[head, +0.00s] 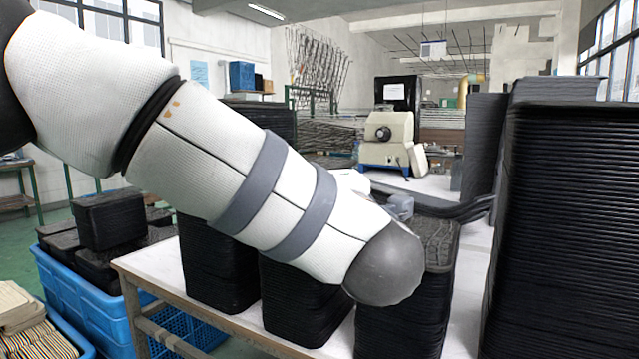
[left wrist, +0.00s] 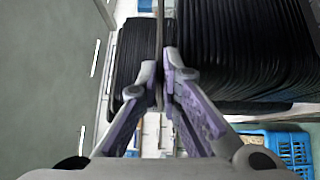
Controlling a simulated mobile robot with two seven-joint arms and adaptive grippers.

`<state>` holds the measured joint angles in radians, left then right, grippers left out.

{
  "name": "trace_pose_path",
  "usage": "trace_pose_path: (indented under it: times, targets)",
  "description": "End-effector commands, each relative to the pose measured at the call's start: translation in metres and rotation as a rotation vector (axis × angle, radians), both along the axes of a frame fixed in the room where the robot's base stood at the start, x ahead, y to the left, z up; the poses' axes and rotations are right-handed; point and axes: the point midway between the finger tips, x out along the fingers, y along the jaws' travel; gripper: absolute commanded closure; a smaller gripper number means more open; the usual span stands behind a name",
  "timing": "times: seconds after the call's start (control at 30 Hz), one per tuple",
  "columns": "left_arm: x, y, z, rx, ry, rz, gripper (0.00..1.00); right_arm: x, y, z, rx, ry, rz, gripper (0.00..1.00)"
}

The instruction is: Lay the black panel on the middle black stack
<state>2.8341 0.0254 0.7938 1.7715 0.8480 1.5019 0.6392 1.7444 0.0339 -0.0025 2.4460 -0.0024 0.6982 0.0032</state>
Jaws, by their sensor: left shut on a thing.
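My left arm crosses the head view, and its gripper (head: 400,207) shows only partly behind the wrist. In the left wrist view the gripper (left wrist: 162,85) is shut on the black panel (left wrist: 160,28), a thin strip seen edge-on. In the head view the black panel (head: 462,211) sticks out to the right of the gripper, above the right table stack (head: 405,325). Three black stacks stand on the table: a left one (head: 215,270), the middle black stack (head: 300,305) and the right one. My arm hides the tops of the left and middle stacks. My right gripper is not in view.
Tall black stacks (head: 565,220) stand close on the right. A blue crate (head: 85,300) with black pieces stands on the floor at left.

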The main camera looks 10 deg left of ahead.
Motion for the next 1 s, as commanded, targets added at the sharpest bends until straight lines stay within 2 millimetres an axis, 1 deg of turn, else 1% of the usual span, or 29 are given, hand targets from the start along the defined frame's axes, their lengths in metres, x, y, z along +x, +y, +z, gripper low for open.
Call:
trace_pose_path:
  times: [0.03, 0.4, 0.43, 0.47, 0.5, 0.63, 1.0]
  targets:
    - [0.0, -0.002, -0.028, 0.001, 0.062, -0.008, 1.0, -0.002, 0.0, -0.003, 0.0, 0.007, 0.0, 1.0]
    - [0.0, -0.002, -0.028, 0.002, 0.063, -0.008, 1.0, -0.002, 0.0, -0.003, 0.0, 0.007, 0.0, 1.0]
    - [0.0, -0.002, -0.028, 0.002, 0.063, -0.008, 0.87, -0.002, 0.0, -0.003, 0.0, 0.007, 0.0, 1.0]
    - [0.0, -0.002, -0.028, 0.002, 0.063, -0.008, 0.8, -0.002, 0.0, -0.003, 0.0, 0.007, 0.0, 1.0]
    - [0.0, -0.002, -0.028, 0.002, 0.063, -0.008, 0.71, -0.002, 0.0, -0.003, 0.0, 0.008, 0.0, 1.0]
    - [0.0, -0.002, -0.028, 0.001, 0.064, -0.007, 0.7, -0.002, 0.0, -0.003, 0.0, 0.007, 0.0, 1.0]
    - [0.0, -0.001, -0.018, -0.002, 0.045, -0.003, 0.7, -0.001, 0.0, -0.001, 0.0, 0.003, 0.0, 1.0]
